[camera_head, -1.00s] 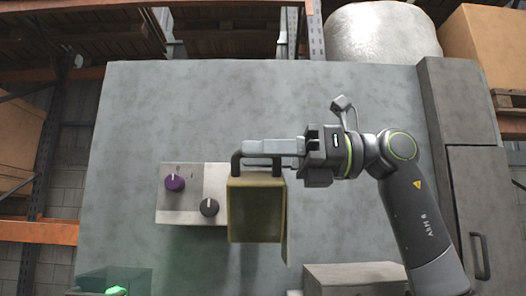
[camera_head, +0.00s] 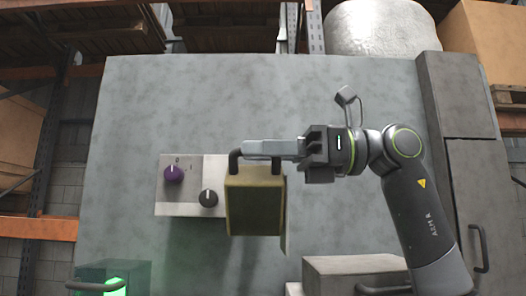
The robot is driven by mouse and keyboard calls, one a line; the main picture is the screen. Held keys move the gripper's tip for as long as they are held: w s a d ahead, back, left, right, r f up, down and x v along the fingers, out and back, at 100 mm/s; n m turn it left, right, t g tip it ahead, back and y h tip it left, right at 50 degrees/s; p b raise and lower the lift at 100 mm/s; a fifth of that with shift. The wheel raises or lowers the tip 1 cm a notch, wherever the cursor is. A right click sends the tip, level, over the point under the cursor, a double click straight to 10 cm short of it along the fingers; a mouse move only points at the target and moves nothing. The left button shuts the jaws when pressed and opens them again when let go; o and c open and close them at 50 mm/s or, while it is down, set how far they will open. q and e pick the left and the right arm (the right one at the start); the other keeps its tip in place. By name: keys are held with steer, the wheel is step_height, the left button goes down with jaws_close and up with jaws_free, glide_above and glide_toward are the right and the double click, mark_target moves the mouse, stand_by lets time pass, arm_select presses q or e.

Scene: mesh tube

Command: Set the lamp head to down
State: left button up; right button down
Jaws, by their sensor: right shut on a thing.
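The lamp head looks like an olive-yellow box (camera_head: 254,207) with a dark bar handle on its top edge, in front of the grey panel. Its front face looks tilted. My right gripper (camera_head: 270,148) reaches in from the right with its fingers level along the handle, shut on it. The fingers cover much of the handle. My left gripper is not in view.
A pale control plate (camera_head: 185,209) with a purple knob (camera_head: 173,174) and a black knob (camera_head: 208,198) sits left of the lamp head. A green-lit teal box (camera_head: 112,270) is at lower left, a grey box (camera_head: 350,268) at lower right. The upper panel is clear.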

mark_target(264, 189)
steer(key=f+n+b, duration=0.1)
steer(key=s+f+n+b, duration=0.1)
steer(key=f+n, duration=0.1)
steer(key=s+f+n+b, duration=0.1)
steer(key=f+n, duration=0.1)
steer(key=shift+f, duration=0.2)
steer(key=shift+s+f+n+b, duration=0.1)
steer(key=shift+f+n+b, duration=0.6)
steer(key=shift+n, duration=0.3)
steer(key=shift+f, duration=0.4)
steer(key=shift+f+b, duration=1.1)
steer(key=shift+f, duration=0.15)
steer(key=shift+a, duration=0.1)
steer(key=c, duration=1.5)
jaws_free()
steer(key=shift+s, duration=0.1)
steer(key=shift+c, duration=0.2)
steer(key=shift+o, duration=0.4)
steer(key=shift+s+r, duration=0.1)
steer(key=shift+s, duration=0.05)
